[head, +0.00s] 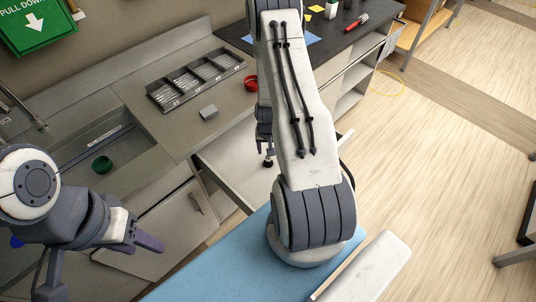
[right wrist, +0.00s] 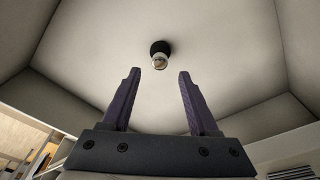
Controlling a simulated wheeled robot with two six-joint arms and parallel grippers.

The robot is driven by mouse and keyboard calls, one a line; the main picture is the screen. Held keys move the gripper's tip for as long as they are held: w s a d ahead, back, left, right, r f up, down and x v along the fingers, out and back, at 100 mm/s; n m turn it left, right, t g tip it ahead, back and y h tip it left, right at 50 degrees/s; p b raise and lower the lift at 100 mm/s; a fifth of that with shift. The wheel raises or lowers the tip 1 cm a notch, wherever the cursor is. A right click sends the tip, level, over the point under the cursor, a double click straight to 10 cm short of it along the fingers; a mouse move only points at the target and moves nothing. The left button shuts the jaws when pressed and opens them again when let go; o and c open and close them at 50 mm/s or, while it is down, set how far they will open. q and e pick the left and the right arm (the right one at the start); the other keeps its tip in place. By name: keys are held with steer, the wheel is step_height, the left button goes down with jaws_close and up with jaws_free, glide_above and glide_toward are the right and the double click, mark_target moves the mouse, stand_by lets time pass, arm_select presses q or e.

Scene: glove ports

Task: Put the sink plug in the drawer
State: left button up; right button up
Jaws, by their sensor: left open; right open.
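The sink plug (right wrist: 160,52), a small dark round piece with a shiny metal part, shows inside the pale drawer (right wrist: 215,75) in the right wrist view. It is beyond my right gripper's fingertips (right wrist: 159,72), near the gap between them, and not gripped. Whether it rests on the drawer floor is hard to tell. My right gripper is open and points into the drawer. In the head view the open drawer (head: 228,160) is under the counter, partly hidden by my right arm. My left gripper (head: 145,240) is open and empty at the lower left, in front of the cabinet.
A sink with a green cup (head: 102,165) is at the left. On the counter are a slotted cutlery tray (head: 160,94), a grey block (head: 208,112) and a red bowl (head: 251,84). A red-handled tool (head: 352,24) lies farther back. The floor at the right is mostly clear.

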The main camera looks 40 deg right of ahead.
step_height(320, 180, up, 7)
steer(key=p, duration=0.3)
steer(key=a+r+n+y, duration=0.1)
steer(key=a+r+n, duration=0.3)
steer(key=a+r, duration=0.6)
steer(key=a+r+n+y, duration=0.1)
steer(key=a+r+n, duration=0.2)
steer(key=a+r, duration=0.75)
steer(key=s+a+r+n, duration=0.3)
steer(key=s+a, duration=0.3)
steer(key=s, duration=0.3)
steer(key=s+a+r+n+g, duration=0.1)
steer(key=s+a+r+n, duration=0.2)
steer(key=s+a+n, duration=0.2)
steer(key=s+a, duration=0.2)
steer(key=s, duration=0.2)
steer(key=shift+s+r+b, duration=0.3)
steer(key=shift+s+r, duration=0.1)
